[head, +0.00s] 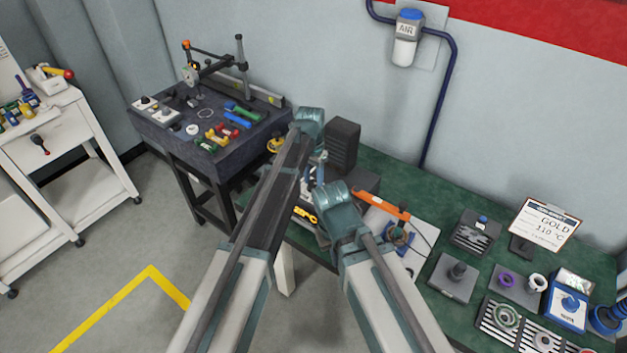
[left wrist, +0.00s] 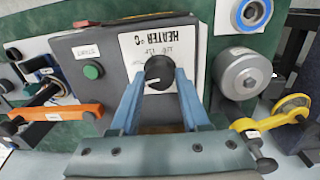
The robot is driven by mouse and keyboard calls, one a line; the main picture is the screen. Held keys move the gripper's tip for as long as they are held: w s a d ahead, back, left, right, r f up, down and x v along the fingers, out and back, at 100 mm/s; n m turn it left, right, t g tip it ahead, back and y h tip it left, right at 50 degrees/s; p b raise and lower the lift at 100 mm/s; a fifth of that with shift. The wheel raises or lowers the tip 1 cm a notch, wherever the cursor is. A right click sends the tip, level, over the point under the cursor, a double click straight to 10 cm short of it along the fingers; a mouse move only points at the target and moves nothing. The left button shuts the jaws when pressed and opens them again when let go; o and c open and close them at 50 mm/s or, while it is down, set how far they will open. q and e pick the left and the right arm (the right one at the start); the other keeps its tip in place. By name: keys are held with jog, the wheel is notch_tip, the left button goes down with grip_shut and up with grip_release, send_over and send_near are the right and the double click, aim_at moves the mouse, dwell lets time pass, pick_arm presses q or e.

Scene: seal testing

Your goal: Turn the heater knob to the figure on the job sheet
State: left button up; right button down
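The heater box shows in the left wrist view (left wrist: 85,48), with a white dial plate marked HEATER °C (left wrist: 190,35) and a black knob (left wrist: 159,70) bearing a white pointer line. The blue fingers of my left gripper (left wrist: 160,78) stand on both sides of the knob and appear closed against it. The dial figures are partly hidden. My right gripper is not visible.
A green START button (left wrist: 93,71) is beside the dial. An orange-handled tool (head: 382,205) lies right of the heater. Grey blocks, rings and a blue box (head: 568,303) fill the right of the green bench. A dark block (head: 342,143) stands behind.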

pick_arm(q)
grip_shut()
jog(key=shift+m, duration=0.3)
jog(key=m, duration=1.1)
jog(key=shift+m, duration=0.3)
jog(key=shift+d+m+y, duration=0.1)
jog(key=shift+m+y, duration=0.2)
jog(key=shift+m, duration=1.5)
